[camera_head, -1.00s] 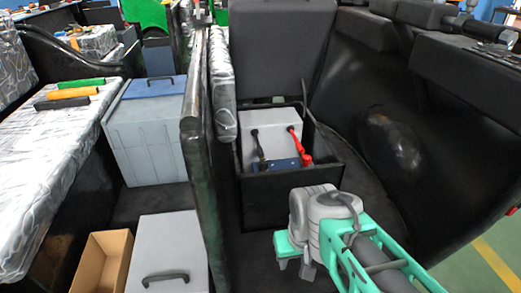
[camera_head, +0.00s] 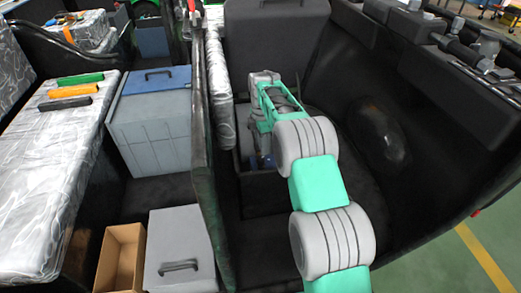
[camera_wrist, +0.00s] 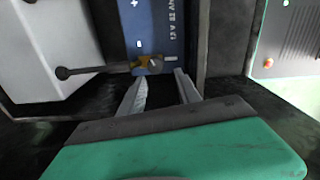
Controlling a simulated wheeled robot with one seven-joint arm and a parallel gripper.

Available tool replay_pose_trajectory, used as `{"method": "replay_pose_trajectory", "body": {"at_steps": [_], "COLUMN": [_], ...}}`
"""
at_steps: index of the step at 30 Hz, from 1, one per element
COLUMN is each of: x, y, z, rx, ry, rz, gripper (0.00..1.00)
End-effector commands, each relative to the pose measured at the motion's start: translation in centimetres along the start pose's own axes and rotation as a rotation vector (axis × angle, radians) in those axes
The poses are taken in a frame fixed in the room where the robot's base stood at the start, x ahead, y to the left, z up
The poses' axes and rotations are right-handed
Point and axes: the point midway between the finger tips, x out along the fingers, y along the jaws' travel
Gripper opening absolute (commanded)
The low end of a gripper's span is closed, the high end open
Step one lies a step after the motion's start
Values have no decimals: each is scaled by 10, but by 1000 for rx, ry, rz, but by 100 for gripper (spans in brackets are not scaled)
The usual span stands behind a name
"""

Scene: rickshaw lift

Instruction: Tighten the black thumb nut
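In the wrist view, a battery shows a pale grey body (camera_wrist: 50,40) and a blue label panel (camera_wrist: 158,25). A dark clamp or cable end (camera_wrist: 95,70) with a round knob at its left end reaches to a small brass-coloured terminal piece (camera_wrist: 148,62) at the panel's lower edge. I cannot clearly tell which part is the black thumb nut. My gripper (camera_wrist: 160,77) is open and empty, with its two fingertips just below the brass piece and apart from each other. In the head view my arm hides the gripper and most of the battery.
The battery sits in a black box (camera_head: 262,196) beside a dark upright panel (camera_head: 198,110). A raised black seat (camera_head: 275,45) stands behind it. To the left are a grey-blue cooler (camera_head: 150,120), a grey case (camera_head: 180,245) and an open cardboard box (camera_head: 120,258). A black curved wall closes the right.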

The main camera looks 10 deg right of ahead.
Motion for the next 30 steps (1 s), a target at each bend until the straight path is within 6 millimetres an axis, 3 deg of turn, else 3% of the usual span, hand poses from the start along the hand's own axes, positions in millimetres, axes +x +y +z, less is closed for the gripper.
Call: {"method": "replay_pose_trajectory", "body": {"at_steps": [5, 15, 18, 26, 30], "x": [14, 74, 84, 87, 87], "y": [10, 9, 9, 10, 9], "z": [1, 1, 1, 1, 1], "rx": [-90, -90, -90, -89, -89], "ry": [1, 1, 1, 1, 1], "rz": [-8, -8, -6, -5, -5], "gripper": [39, 39, 39, 39, 30]}}
